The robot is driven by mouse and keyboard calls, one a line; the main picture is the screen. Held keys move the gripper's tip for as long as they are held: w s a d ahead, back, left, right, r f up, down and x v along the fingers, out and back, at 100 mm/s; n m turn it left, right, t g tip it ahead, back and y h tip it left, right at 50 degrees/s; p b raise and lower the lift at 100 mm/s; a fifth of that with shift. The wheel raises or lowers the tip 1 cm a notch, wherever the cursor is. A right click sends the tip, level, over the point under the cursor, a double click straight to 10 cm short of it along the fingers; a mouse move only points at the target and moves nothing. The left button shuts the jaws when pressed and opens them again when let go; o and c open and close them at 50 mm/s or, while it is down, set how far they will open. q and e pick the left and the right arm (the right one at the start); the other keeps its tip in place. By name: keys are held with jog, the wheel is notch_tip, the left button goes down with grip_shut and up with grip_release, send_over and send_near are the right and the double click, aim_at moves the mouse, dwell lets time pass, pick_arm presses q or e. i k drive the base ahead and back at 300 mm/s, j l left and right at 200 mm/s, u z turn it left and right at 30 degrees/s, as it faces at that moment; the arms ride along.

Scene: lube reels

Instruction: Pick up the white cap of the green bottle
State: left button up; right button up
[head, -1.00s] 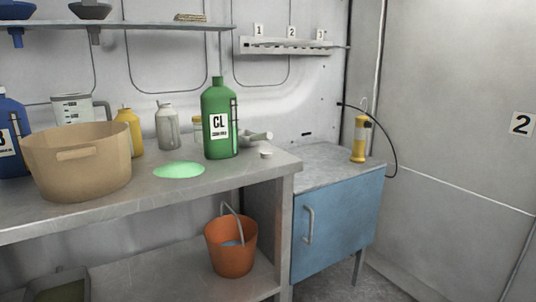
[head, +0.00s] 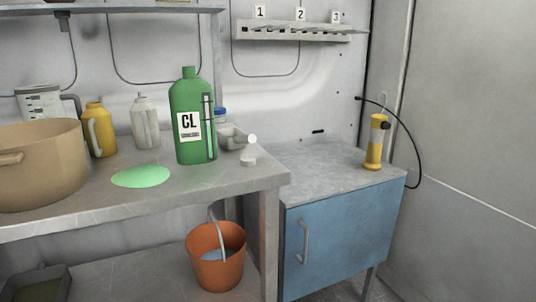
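The green bottle (head: 193,95) stands upright on the grey workbench in the head view, with a "CL" label on its front and a clear level strip on its right side. Its top looks uncapped. A small white cap (head: 248,161) lies on the bench to the right of the bottle, near the bench's right end. Neither of my grippers is in view.
A green puddle (head: 141,176) lies left of the bottle. A tan pot (head: 40,165), a yellow jug (head: 99,130) and a grey bottle (head: 145,122) stand further left. A blue cabinet (head: 340,240) with a yellow cylinder (head: 375,145) stands right. An orange bucket (head: 216,262) sits below.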

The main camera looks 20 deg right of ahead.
aim_at(246, 160)
jog(key=i+l, duration=0.1)
jog(key=l, duration=0.35)
jog(key=i+l, duration=0.1)
jog(key=l, duration=0.35)
jog(key=i+l, duration=0.1)
jog(key=l, duration=0.35)
jog(key=i+l, duration=0.1)
jog(key=l, duration=0.35)
jog(key=i+l, duration=0.1)
jog(key=l, duration=0.35)
jog(key=l+u, duration=0.7)
jog(key=u, duration=0.2)
jog(key=i+l, duration=0.05)
